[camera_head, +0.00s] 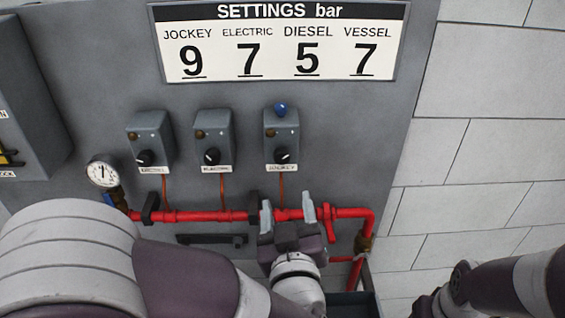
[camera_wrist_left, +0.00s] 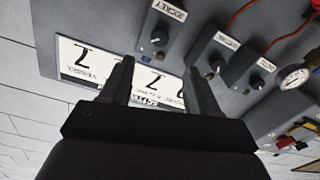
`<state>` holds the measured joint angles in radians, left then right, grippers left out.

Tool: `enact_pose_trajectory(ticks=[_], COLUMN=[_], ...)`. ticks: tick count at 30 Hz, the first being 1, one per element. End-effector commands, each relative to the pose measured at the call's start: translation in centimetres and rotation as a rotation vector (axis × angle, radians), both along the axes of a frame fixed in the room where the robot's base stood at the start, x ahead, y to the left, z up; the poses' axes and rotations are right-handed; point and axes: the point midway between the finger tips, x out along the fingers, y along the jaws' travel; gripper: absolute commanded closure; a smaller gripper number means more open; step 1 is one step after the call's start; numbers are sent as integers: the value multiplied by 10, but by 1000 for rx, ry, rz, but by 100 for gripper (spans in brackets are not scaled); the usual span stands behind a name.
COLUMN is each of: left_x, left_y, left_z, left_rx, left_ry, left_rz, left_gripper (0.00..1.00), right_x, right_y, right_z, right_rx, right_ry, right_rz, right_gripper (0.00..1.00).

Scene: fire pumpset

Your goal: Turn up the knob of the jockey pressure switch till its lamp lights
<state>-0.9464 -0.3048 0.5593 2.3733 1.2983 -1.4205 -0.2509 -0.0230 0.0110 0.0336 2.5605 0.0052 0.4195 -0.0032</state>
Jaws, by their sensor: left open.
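The jockey pressure switch (camera_head: 281,138) is the rightmost of three grey boxes on the panel, with a blue dome (camera_head: 281,109) at its top. Its black knob (camera_head: 282,156) has a pale pointer mark; in the left wrist view the knob (camera_wrist_left: 158,38) sits beside the JOCKEY label. A small brownish lamp (camera_head: 270,133) on its face looks dark. My left gripper (camera_head: 287,211) is open and empty, below the jockey box and in front of the red pipe. Its two fingers (camera_wrist_left: 158,85) stand apart in the wrist view, clear of the knob. My right gripper is out of view.
Two similar switch boxes (camera_head: 212,140) and (camera_head: 150,140) stand to the left. A red pipe (camera_head: 190,216) with valve handles runs below, with a gauge (camera_head: 102,172) at its left end. A settings sign (camera_head: 280,50) above reads jockey 9. A grey cabinet (camera_head: 30,110) is far left.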

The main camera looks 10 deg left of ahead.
Motion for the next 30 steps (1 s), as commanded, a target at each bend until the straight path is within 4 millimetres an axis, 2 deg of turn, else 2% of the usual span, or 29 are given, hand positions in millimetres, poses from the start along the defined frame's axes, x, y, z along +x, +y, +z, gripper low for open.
enact_pose_trajectory(ticks=[5,9,15,20,27,29,30], left_x=[35,71,105,115,116,116,116], left_y=[14,26,35,38,38,38,38], left_z=[5,5,3,2,1,1,1], left_rx=[3,2,1,0,0,0,0], left_ry=[1,4,2,0,0,0,0], left_rz=[10,8,3,1,1,1,1], left_gripper=[39,39,39,39,39,55,68], right_x=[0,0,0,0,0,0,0], right_y=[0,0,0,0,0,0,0], right_z=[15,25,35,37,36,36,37], right_rx=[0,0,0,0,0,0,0], right_ry=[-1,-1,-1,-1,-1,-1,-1], right_rz=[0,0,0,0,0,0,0], right_gripper=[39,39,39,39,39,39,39])
